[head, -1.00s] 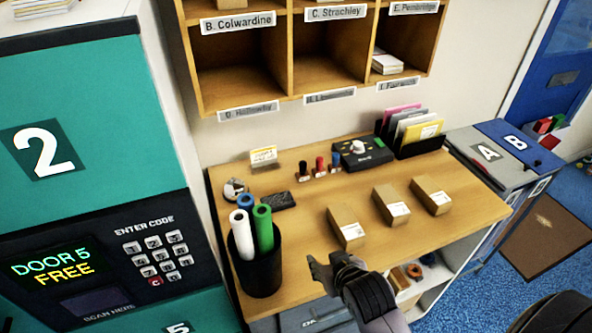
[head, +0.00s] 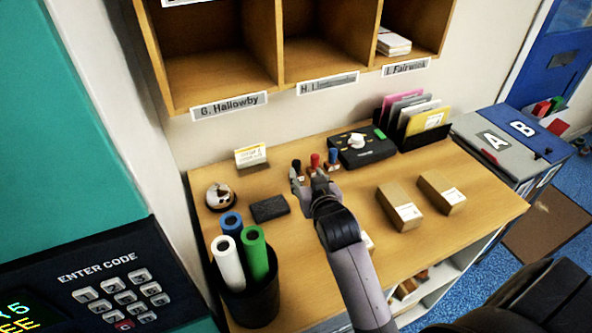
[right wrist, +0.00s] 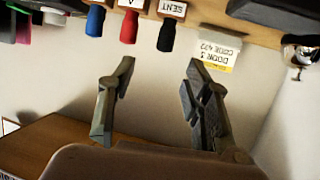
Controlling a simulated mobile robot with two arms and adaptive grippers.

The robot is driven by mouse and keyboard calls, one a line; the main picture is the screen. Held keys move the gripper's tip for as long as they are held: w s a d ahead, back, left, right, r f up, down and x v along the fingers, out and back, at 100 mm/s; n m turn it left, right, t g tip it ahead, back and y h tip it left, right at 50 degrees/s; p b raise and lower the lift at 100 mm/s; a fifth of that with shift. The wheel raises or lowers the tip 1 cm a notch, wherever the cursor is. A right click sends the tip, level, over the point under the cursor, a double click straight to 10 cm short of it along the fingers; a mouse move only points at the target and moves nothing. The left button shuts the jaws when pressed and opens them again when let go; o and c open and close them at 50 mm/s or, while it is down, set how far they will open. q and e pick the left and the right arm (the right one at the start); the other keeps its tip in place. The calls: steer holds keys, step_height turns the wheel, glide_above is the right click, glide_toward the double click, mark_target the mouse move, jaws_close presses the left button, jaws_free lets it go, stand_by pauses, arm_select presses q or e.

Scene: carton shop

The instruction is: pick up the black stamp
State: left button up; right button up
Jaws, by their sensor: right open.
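The black stamp (head: 297,164) stands upright on the desk at the left end of a row of stamps, its lower part hidden behind my gripper. In the right wrist view the black stamp (right wrist: 166,35) hangs upside down in the picture beside a "SENT" label. My right gripper (head: 306,176) is open and empty, just in front of the stamp. In the right wrist view its fingertips (right wrist: 160,67) are spread, with the stamp beyond them, roughly in line with the gap. My left gripper is not in view.
The red stamp (head: 315,160) and blue stamp (head: 333,155) stand close to the right. A black pad (head: 269,208) and tape dispenser (head: 220,196) lie left. A small card (head: 251,155) stands behind. Cartons (head: 400,205) and a pot of rolls (head: 250,300) are nearer the front.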

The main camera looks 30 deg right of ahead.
mark_target(297, 164)
steer(key=x, duration=0.4)
steer(key=shift+w+f, duration=0.2)
steer(key=shift+w, duration=0.2)
steer(key=shift+w+p, duration=0.15)
steer(key=shift+p, duration=0.15)
steer(key=shift+w+f, duration=0.1)
steer(key=shift+w, duration=0.2)
steer(key=p+x, duration=0.1)
steer(key=x, duration=0.2)
steer(key=shift+w+a, duration=0.1)
steer(key=shift+w, duration=0.05)
steer(key=shift+w+f, duration=0.3)
steer(key=shift+w, duration=0.2)
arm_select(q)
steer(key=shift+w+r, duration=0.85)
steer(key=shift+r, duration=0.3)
arm_select(e)
jaws_close()
